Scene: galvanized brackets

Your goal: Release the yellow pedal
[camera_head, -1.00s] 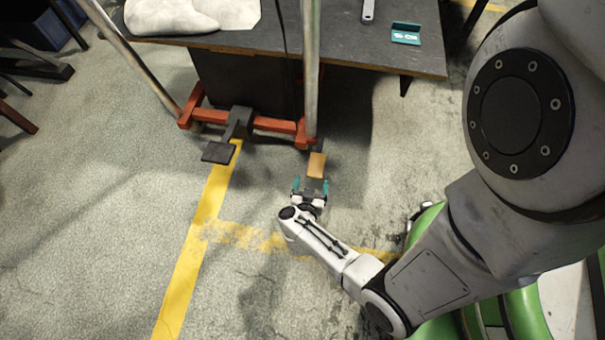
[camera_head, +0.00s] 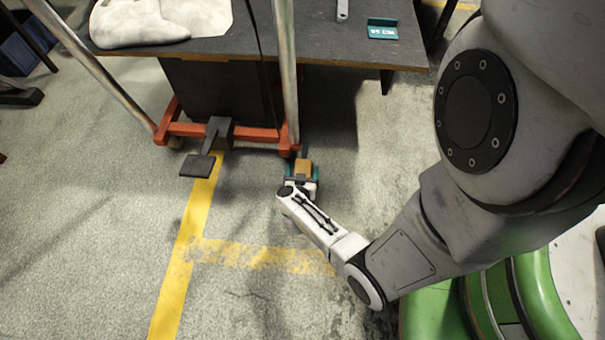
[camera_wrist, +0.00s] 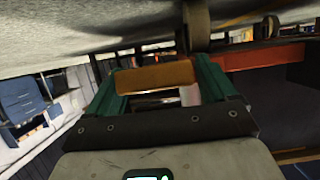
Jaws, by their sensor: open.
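The yellow pedal (camera_head: 303,169) is a small orange-yellow block low at the right end of the red frame of a cart. In the wrist view the pedal (camera_wrist: 155,77) shows as a flat orange plate between the two teal fingers. My gripper (camera_head: 302,173) is open, with one finger to each side of the pedal. In the wrist view the fingers of my gripper (camera_wrist: 162,75) stand close to the pedal's ends; I cannot tell if they touch it. The pedal's underside is hidden.
The red cart frame (camera_head: 250,134) has metal posts and a dark pedal (camera_head: 198,165) at its left. The floor (camera_head: 100,250) at lower left is clear, with yellow lines (camera_head: 180,270).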

